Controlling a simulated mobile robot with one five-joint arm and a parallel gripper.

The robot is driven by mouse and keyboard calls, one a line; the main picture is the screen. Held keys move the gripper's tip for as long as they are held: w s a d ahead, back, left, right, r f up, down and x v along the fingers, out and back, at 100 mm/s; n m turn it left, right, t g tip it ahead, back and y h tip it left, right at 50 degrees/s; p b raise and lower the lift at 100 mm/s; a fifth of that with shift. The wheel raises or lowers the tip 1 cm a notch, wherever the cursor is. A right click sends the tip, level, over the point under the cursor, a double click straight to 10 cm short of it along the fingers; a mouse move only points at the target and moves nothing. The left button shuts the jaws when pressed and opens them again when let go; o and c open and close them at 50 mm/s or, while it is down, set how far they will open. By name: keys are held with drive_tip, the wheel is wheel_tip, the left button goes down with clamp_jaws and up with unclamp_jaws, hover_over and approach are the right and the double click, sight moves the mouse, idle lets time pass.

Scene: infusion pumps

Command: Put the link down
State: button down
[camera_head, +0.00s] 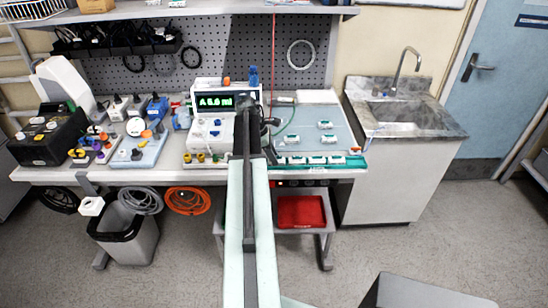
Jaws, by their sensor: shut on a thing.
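My gripper (268,126) is above the workbench, just right of the white device with the green display. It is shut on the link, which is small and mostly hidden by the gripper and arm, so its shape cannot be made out. Several small white and green pieces lie apart on the grey-blue mat (345,129) right of my gripper. One piece (291,139) lies nearest the gripper, and another (326,125) lies farther right. A row of similar pieces (316,160) sits along a green strip at the bench's front edge.
The display device (213,102) stands close to the left of my gripper. A grey-green tube (292,116) loops beside it on the right. Connectors and a blue tray (138,150) crowd the left bench. The mat's right side has free room.

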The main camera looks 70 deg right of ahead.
drive_tip(key=shift+f, duration=0.2)
drive_tip(key=c, duration=1.3)
unclamp_jaws()
drive_tip(key=shift+a, duration=0.1)
drive_tip(key=shift+c, duration=0.2)
drive_tip(key=p+v, duration=1.1)
drive_tip(key=v, duration=0.1)
drive_tip(key=shift+r, duration=0.3)
